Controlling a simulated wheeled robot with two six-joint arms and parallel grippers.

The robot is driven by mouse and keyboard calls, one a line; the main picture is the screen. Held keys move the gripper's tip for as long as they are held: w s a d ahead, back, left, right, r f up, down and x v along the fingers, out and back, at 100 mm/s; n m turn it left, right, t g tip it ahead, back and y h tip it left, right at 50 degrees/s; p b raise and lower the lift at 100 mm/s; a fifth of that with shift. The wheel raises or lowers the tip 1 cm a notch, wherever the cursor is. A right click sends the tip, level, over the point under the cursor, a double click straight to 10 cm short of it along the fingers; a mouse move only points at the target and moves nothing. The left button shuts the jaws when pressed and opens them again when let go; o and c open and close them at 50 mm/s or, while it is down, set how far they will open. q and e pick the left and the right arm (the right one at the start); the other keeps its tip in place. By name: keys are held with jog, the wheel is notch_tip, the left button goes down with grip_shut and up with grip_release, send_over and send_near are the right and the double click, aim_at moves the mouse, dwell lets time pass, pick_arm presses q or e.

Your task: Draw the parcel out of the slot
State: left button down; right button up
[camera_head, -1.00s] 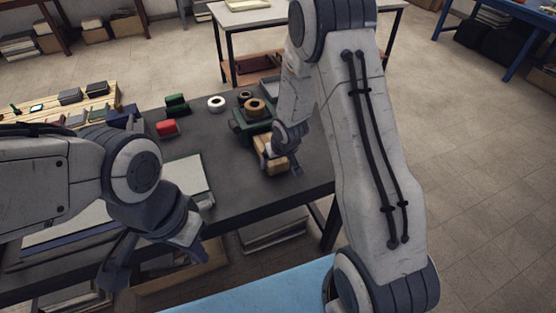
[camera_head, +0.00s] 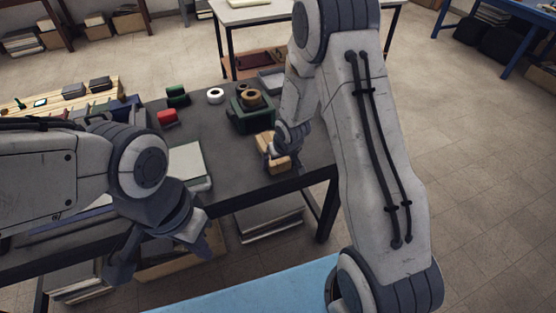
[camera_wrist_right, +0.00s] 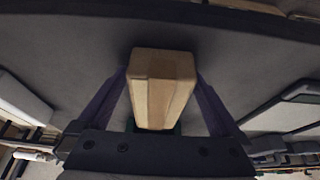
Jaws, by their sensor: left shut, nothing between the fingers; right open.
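The tan, box-shaped parcel (camera_head: 266,141) lies on the dark table, in front of a dark green holder (camera_head: 238,119) with a round brown roll on top. Whether the parcel's far end is still inside the slot is hard to tell. My right gripper (camera_head: 276,160) is at the parcel, open, partly hiding it. In the right wrist view the parcel (camera_wrist_right: 163,85) stands between the two fingers, which flank it closely. A bit of green shows beyond the parcel's lower end there. My left gripper (camera_head: 203,243) is shut and empty, off the table's front edge.
A white tape roll (camera_head: 215,96), a red block (camera_head: 167,117) and a green block (camera_head: 177,96) stand left of the holder. A grey tray (camera_head: 271,79) is behind it. A pale flat box (camera_head: 181,165) lies near the front edge. Table (camera_head: 232,175) between is clear.

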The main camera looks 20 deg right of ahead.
jog(key=shift+r, duration=0.1)
jog(key=p+v, duration=0.5)
jog(key=v, duration=0.5)
jog(key=shift+s+r, duration=0.1)
jog(key=shift+s, duration=0.05)
